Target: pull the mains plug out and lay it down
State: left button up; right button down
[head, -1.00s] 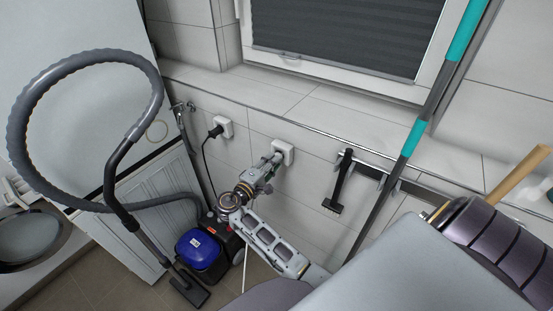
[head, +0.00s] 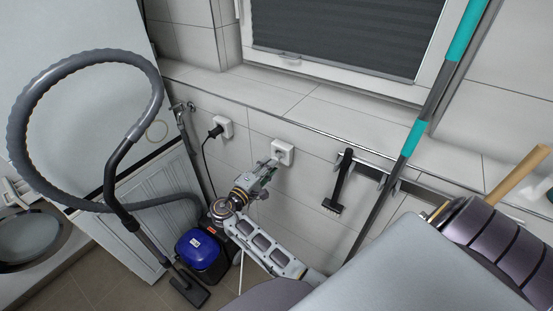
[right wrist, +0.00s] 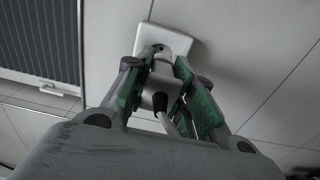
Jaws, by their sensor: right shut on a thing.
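My right gripper (head: 268,169) is shut on a white mains plug, just in front of and below-left of the right wall socket (head: 284,152). In the right wrist view, the plug (right wrist: 158,82) sits between the two green-padded fingers of the gripper (right wrist: 165,90), with its cord trailing back toward the camera. The white socket plate (right wrist: 192,48) is behind it. The socket's face shows in the head view, and the plug seems to be clear of it. The plug's pins are hidden. My left gripper is not in view.
A black plug (head: 215,131) is in the left wall socket (head: 226,124). A blue and black vacuum cleaner (head: 200,250) with a grey hose stands on the floor at left. A black brush (head: 340,185) hangs on the wall at right. A tiled ledge (head: 270,98) runs above.

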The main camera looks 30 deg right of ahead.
jog(key=shift+v, duration=0.9)
jog(key=shift+d+t, duration=0.15)
jog(key=shift+t, duration=0.15)
dwell(1.1)
